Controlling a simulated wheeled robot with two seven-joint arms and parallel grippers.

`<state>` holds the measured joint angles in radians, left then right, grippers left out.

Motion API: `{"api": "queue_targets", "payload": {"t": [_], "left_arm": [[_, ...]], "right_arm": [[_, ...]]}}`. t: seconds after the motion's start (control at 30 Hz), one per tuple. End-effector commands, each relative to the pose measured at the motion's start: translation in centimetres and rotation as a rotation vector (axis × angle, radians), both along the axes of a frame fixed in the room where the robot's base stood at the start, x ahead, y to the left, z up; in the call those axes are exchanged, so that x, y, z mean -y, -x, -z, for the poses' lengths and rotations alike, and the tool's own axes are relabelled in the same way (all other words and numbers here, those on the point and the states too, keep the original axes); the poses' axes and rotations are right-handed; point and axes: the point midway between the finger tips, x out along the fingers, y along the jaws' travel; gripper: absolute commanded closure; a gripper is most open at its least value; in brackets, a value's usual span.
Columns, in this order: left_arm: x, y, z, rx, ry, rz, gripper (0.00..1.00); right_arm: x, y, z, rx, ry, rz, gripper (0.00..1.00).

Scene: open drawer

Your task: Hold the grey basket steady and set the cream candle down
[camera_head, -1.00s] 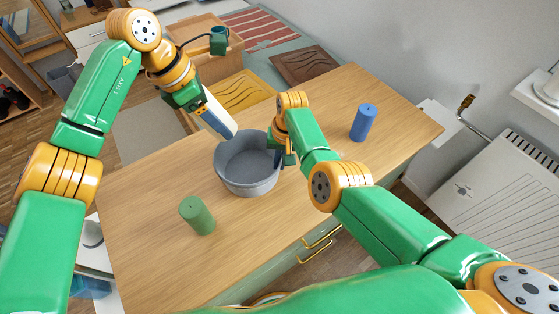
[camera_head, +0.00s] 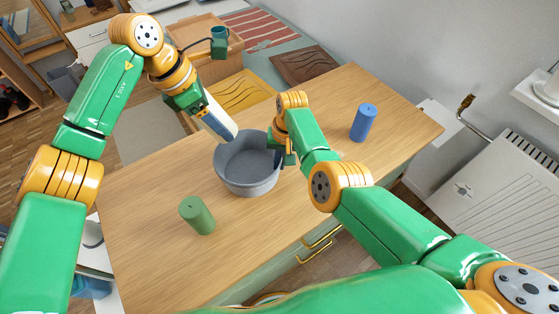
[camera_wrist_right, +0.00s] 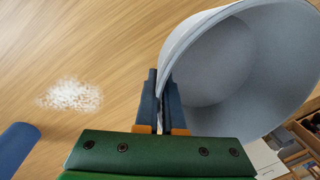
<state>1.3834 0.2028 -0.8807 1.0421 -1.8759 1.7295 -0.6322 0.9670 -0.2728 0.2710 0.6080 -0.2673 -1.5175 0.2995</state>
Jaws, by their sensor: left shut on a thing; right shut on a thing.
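The grey basket (camera_head: 249,180) stands upright on the wooden table and looks empty; it also fills the upper right of the right wrist view (camera_wrist_right: 245,75). My right gripper (camera_wrist_right: 161,95) is shut on the basket's wall at the rim; in the head view my right arm partly hides that grip. My left gripper (camera_head: 218,128) is shut on the cream candle (camera_head: 222,113), tilted, above the table just beyond the basket's upper left rim. A blue finger covers part of the candle.
A green candle (camera_head: 197,215) stands left of the basket, a blue candle (camera_head: 364,122) to its right. A white scattered patch (camera_wrist_right: 70,95) lies on the table (camera_head: 140,230) near the right gripper. Gold drawer handles (camera_head: 318,242) show at the front.

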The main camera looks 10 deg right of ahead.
Motion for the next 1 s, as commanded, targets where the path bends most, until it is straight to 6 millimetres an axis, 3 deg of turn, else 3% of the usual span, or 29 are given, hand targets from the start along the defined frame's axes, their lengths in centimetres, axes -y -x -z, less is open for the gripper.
{"api": "queue_targets", "payload": {"t": [1.0], "left_arm": [[0.0, 0.0, 7.2, -0.001, -0.001, 0.0, 1.0]], "right_arm": [[0.0, 0.0, 0.0, 0.0, 0.0, 0.0, 1.0]]}}
